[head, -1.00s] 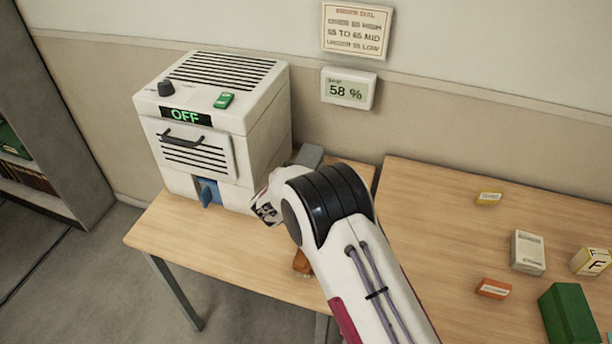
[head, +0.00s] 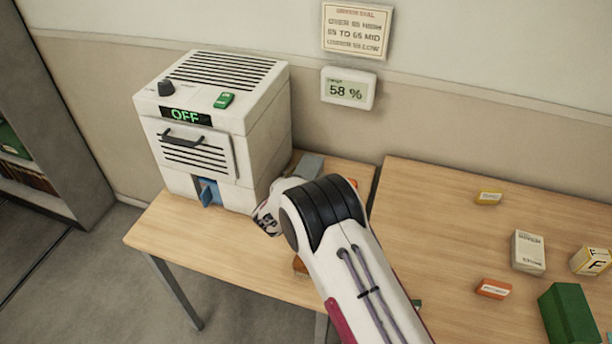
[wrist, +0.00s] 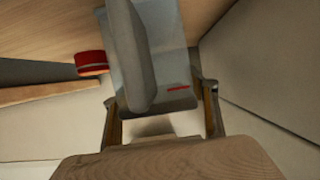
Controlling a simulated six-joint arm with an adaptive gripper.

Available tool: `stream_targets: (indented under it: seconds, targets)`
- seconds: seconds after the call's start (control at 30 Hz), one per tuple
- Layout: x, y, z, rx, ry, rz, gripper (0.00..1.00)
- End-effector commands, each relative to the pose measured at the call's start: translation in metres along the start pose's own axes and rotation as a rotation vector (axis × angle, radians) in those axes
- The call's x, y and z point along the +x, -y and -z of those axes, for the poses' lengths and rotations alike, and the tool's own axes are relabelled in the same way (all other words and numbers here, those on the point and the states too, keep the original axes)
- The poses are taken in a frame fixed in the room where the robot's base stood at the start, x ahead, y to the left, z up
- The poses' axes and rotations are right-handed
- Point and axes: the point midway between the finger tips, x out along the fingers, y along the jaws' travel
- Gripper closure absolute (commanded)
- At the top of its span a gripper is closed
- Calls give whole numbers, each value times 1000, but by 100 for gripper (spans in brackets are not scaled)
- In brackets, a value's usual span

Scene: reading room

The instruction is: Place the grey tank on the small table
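The grey tank (head: 309,166) shows behind my arm, over the back right of the small table (head: 190,238), beside the white machine. Most of it is hidden by my arm. In the wrist view the tank (wrist: 165,65) is a pale, see-through grey box with a darker upright part and a short red line. My gripper (wrist: 160,103) has one finger at each side of the tank's near end, close against it. The head view hides the fingers. Whether the tank's base touches the tabletop cannot be seen.
The white machine (head: 222,130), reading OFF, stands at the small table's left. A red round thing (wrist: 91,62) lies near the tank. The larger table (head: 440,225) at right holds small boxes and a green block (head: 568,313). The small table's front left is clear.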

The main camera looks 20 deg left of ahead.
Motion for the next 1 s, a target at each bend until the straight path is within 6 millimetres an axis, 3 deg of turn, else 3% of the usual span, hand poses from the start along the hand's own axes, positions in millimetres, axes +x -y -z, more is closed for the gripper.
stream_targets:
  seconds: [0.57,1.0]
  targets:
    - [-4,0,3,0,0,0,36]
    - [-42,1,4,0,0,2,36]
